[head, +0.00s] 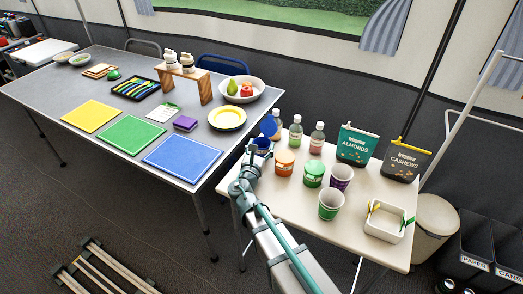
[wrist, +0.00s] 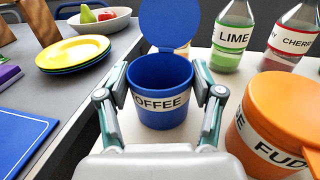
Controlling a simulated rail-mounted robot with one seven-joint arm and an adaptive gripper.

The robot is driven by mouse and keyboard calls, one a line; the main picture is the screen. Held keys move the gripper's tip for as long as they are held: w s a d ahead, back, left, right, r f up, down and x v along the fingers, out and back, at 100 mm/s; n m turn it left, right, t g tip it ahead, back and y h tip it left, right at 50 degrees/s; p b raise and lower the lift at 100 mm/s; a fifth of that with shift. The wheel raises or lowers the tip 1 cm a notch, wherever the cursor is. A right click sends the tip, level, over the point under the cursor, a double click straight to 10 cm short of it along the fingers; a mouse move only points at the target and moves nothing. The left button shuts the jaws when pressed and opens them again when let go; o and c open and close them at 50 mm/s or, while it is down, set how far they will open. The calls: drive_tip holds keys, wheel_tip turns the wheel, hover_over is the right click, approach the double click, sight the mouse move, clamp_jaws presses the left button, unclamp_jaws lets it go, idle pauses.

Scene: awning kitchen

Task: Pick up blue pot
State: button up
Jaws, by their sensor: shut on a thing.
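The blue pot (wrist: 163,82) stands upright between the fingers in the wrist view. Its white label reads "OFFEE", with the start cut off from sight. Its round blue lid (wrist: 168,22) is raised open at the far side. In the head view the pot (head: 263,146) is at the left end of the cream table, partly hidden by my gripper (head: 253,154). My gripper (wrist: 163,108) is shut on the pot, one finger against each side. I cannot tell whether its base touches the table.
An orange pot (wrist: 280,120) is close on the right. Lime and cherry bottles (wrist: 236,38) stand behind. A green pot (head: 314,174) and cups (head: 331,203) are farther right on the cream table (head: 290,214). The grey table with yellow plates (wrist: 72,52) is at the left.

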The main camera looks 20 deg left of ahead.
drive_tip(key=shift+r, duration=0.1)
drive_tip(key=shift+r, duration=0.7)
drive_tip(key=s+d+r+p, duration=0.7)
drive_tip(key=s+r+p, duration=0.4)
drive_tip(key=p, duration=0.8)
drive_tip(key=shift+s+r, duration=0.2)
drive_tip(key=shift+r, duration=0.15)
drive_tip(key=shift+s+d+f+p, duration=0.1)
drive_tip(key=shift+s+d+p, duration=0.15)
drive_tip(key=shift+p, duration=0.45)
